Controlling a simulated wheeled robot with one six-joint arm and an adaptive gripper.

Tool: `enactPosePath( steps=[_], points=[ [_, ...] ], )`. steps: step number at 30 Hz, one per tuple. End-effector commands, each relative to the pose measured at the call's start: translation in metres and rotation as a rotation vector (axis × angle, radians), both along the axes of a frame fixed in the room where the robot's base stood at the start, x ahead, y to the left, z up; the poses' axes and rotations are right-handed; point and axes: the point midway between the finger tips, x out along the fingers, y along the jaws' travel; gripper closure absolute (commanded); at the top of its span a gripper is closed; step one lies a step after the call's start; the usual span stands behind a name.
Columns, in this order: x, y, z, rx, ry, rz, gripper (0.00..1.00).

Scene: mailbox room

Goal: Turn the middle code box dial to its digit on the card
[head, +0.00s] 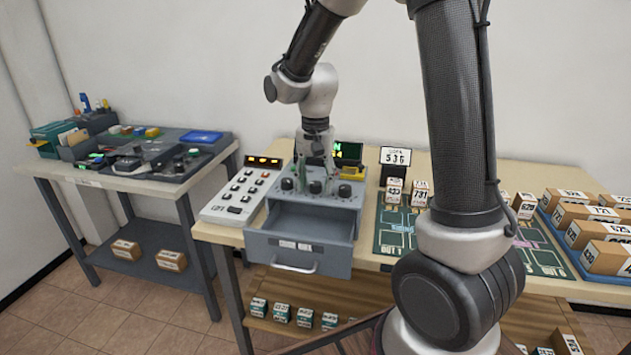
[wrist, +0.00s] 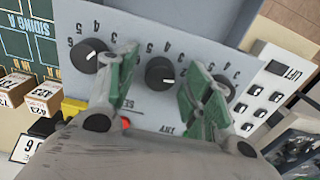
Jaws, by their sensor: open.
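The grey code box (head: 337,199) stands on the table with three black dials on its top. The middle dial (wrist: 160,72) sits between my gripper's fingers in the wrist view, its white pointer mark toward the lower right, with printed digits around it. Whether the fingers touch it I cannot tell. My gripper (wrist: 162,62) is open, with one green-padded finger on each side of the dial; in the head view it hangs over the box and partly hides the middle dial.
The box's drawer (head: 296,262) is pulled out at the front and looks empty. A white keypad panel (head: 240,194) lies left of it. A yellow block and a dark green-lit display (head: 348,152) stand behind. Numbered boxes (head: 590,222) fill the right side.

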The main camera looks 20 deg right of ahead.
Motion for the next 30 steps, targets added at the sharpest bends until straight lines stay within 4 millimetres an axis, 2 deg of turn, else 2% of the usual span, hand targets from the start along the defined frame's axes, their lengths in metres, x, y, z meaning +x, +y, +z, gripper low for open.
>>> enactPosePath(
  steps=[7,12,15,23,30],
  points=[
    [0.0,0.0,-0.0008,0.0,0.0,0.0,0.51],
    [-0.0001,-0.0001,-0.0007,0.0,0.0,0.001,0.82],
    [0.0,0.0,-0.0006,0.0,0.0,0.001,0.96],
    [0.0,0.0,-0.0005,0.0,0.0,0.021,0.96],
    [0.0,0.0,-0.0005,0.0,0.0,0.136,0.96]
  ],
)
